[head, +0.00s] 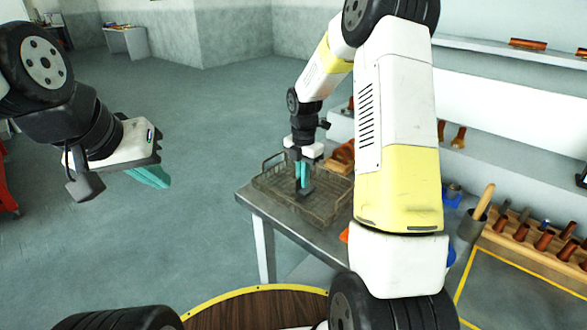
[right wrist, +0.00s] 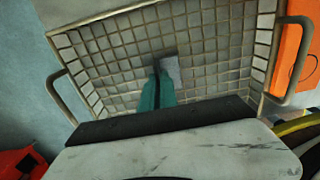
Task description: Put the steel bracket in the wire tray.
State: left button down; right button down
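The steel bracket (right wrist: 172,66) is a small grey angled piece at the tips of my right gripper's teal fingers (right wrist: 157,88). The fingers are close together with the bracket's dark edge between them. The wire tray (right wrist: 215,75) is a mesh basket with a handle at each side, and the bracket is within its walls, over the mesh floor. In the head view my right gripper (head: 303,178) points straight down inside the wire tray (head: 265,185). I cannot tell whether the bracket touches the floor. My left gripper (head: 150,177) is far left, away from the table, its finger gap unclear.
The tray stands on a grey metal table (head: 258,206). Orange-brown parts (head: 342,156) lie just behind it. To the right are a wooden rack (head: 530,240) of handled tools and a cup (head: 470,226) with a wooden handle. Open floor lies left of the table.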

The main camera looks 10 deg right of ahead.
jog(key=c, duration=1.6)
grip_release()
jog(key=shift+f, duration=0.15)
jog(key=shift+c, duration=0.2)
jog(key=s+r+m+t, duration=0.1)
jog(key=s+r+m, duration=0.2)
jog(key=r, duration=0.7)
jog(key=s+r+m+t, duration=0.1)
jog(key=s+r+m, duration=0.2)
jog(key=r, duration=0.6)
jog(key=s+a+r+m+t+y, duration=0.1)
jog(key=s+r+m+t, duration=0.1)
jog(key=s+m, duration=0.7)
jog(key=s+a+r+m+t+y, duration=0.1)
jog(key=s+r+m+t, duration=0.1)
jog(key=s+m, duration=0.8)
jog(key=shift+s, duration=0.7)
